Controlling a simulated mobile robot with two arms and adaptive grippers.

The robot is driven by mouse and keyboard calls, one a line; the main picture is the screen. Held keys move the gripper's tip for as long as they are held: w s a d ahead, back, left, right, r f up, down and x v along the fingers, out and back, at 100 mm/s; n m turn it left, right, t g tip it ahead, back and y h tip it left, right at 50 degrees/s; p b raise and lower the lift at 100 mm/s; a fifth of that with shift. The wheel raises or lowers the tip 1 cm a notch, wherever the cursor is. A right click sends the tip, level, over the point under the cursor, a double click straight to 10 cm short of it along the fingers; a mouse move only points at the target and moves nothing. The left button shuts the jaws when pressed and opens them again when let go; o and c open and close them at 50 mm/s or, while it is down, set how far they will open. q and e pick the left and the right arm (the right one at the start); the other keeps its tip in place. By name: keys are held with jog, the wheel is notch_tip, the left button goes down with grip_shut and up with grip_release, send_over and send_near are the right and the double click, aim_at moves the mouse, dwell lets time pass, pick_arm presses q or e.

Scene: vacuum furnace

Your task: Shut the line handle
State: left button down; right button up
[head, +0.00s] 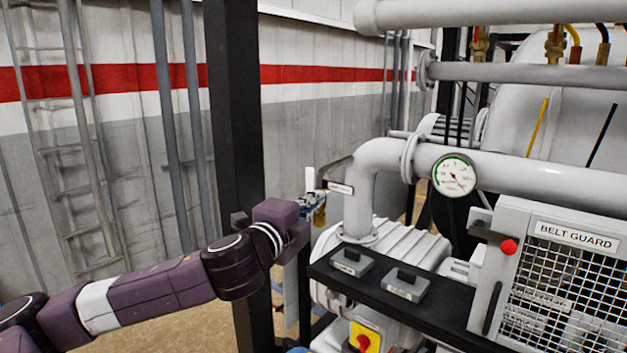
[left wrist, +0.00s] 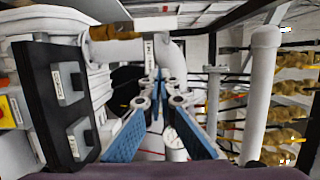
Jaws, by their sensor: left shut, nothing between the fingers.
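A small white upright piece (head: 310,180), which looks like the line handle, stands beside the bend of the grey pipe, with a small label plate (head: 340,188) to its right. In the left wrist view a white piece (left wrist: 155,23) with a narrow labelled strip lies just beyond the fingertips. My left gripper (head: 314,200) reaches in from the left and is at or just below the white piece. Its blue fingers show in the left wrist view (left wrist: 158,80), tips together and empty. I cannot tell whether they touch the piece. My right gripper is out of view.
A black shelf (head: 430,310) with two grey switch boxes stands right of my arm. A pressure gauge (head: 454,175) sits on the grey pipe (head: 530,180). The mesh belt guard (head: 560,280) is at the right. A black post (head: 236,110) rises behind my arm.

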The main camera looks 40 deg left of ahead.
aim_at(310, 189)
pick_arm(q)
jog(key=w+a+p, duration=0.4)
jog(key=w+a, duration=0.1)
jog(key=w, duration=0.2)
jog(key=shift+a, duration=0.15)
jog(key=shift+w, duration=0.15)
